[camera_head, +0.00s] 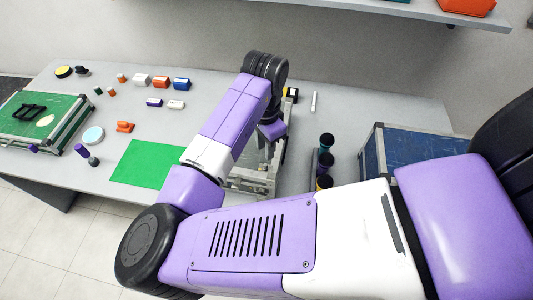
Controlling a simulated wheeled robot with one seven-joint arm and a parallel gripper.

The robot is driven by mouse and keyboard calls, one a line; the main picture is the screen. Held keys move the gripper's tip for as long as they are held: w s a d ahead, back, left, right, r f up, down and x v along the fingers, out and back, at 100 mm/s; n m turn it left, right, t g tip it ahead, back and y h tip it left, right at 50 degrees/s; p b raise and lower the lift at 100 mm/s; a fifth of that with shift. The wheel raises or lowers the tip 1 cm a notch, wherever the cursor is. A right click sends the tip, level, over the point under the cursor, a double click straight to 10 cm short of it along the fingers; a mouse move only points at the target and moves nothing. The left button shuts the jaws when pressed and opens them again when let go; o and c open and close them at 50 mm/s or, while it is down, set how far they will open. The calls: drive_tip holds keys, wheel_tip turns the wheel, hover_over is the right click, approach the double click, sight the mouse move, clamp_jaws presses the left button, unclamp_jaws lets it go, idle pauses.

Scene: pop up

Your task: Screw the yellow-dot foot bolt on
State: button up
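Which piece bears the yellow dot is too small to tell. A grey metal-framed case or stand (255,184) sits at the table's middle, largely hidden behind my arm. My arm reaches over it, and its purple wrist end points down there. My gripper's fingers are hidden, so what they hold does not show.
The grey table (214,110) holds a green mat (148,163), a green case (65,135) at the left, and several small coloured blocks. A blue-topped crate (425,143) stands right. A shelf (400,10) hangs above. The table's back right is mostly clear.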

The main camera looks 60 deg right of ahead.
sight(265, 165)
wheel_tip(265, 165, down, 9)
drive_tip(key=b, duration=0.5)
drive_tip(key=shift+r, duration=0.2)
drive_tip(key=shift+r+p, duration=0.25)
drive_tip(key=shift+p, duration=0.05)
drive_tip(key=shift+c, duration=1.1)
clamp_jaws()
